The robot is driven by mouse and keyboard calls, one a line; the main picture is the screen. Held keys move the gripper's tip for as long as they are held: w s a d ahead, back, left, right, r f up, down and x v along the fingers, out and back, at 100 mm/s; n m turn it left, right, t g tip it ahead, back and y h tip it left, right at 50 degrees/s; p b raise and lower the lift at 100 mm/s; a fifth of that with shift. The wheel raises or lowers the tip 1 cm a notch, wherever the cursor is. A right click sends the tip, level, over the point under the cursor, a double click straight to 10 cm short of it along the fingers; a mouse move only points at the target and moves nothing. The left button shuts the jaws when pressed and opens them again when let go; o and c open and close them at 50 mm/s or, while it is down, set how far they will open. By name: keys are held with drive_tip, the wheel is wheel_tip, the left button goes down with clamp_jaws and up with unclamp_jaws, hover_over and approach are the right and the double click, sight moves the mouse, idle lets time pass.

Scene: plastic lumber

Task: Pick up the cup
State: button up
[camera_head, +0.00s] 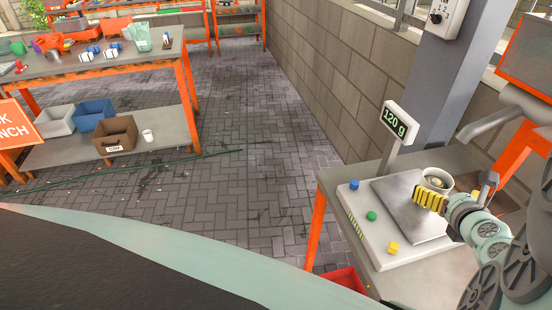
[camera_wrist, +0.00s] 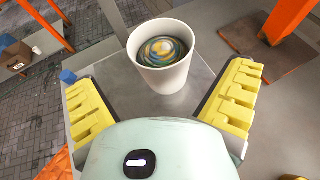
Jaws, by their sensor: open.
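A white cup (camera_head: 437,182) stands upright on the metal plate of a scale (camera_head: 396,212). In the wrist view the cup (camera_wrist: 163,80) is just ahead of my gripper, and a round multicoloured thing lies inside it. My gripper (camera_head: 430,201) has yellow ribbed fingers; in the wrist view they are spread wide on either side of the near side of the cup (camera_wrist: 166,95). The gripper is open and empty. I cannot tell whether a finger touches the cup. Another white cup (camera_head: 148,135) stands on the lower shelf of the far bench.
The scale's display (camera_head: 397,123) reads 120 g. A grey post (camera_head: 445,90) rises behind. The paved floor between the benches is mostly clear.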

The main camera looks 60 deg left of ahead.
sight(430, 179)
drive_tip(key=shift+x, duration=2.85)
drive_tip(key=shift+d, duration=0.1)
drive_tip(key=shift+f, duration=0.1)
drive_tip(key=shift+c, duration=0.3)
drive_tip(key=c, duration=1.2)
